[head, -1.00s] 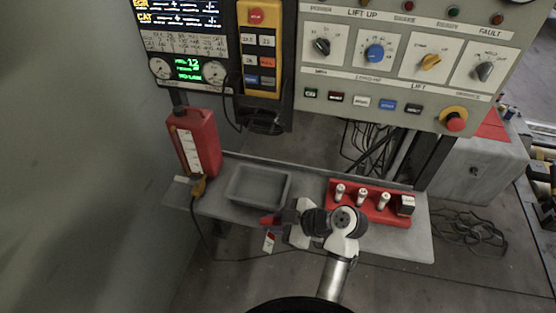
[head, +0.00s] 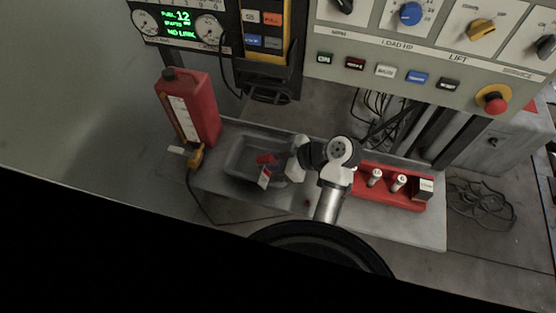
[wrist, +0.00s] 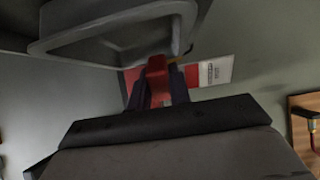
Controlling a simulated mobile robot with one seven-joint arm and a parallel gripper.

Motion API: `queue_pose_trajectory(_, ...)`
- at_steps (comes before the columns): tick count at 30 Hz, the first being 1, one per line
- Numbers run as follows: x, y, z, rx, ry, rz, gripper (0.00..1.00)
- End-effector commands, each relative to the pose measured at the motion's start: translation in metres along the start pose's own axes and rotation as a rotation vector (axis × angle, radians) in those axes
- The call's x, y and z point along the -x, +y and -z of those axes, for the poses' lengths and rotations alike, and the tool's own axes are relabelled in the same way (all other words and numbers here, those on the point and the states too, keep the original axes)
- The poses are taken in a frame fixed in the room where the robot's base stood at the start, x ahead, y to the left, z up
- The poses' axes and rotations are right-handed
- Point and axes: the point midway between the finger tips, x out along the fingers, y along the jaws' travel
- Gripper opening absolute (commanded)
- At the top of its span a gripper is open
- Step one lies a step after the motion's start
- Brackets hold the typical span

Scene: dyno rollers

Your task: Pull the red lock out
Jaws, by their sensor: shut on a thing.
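The red lock (head: 266,158) with a white tag (head: 264,179) hanging below it shows in front of the grey tray in the head view. My gripper (head: 283,158) is shut on the lock from its right side. In the wrist view the red lock (wrist: 157,66) sits between the two dark fingers of my gripper (wrist: 159,80). I cannot tell how high the lock is above the tray. Its lower part is hidden by the fingers in the wrist view.
The grey tray (head: 233,160) is on the shelf (head: 429,232), and its rim (wrist: 60,46) shows in the wrist view. A red jug (head: 205,105) stands to the left. A red block with white pegs (head: 416,201) is to the right. The control panel (head: 440,62) hangs above.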

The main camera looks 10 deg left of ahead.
Motion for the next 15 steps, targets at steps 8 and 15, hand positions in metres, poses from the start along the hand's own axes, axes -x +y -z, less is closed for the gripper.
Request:
queue_pose_trajectory(8,-0.03,-0.001,0.004,0.002,0.0,0.002,0.0)
queue_pose_trajectory(15,-0.051,0.0,0.005,0.0,0.001,0.0,0.0)
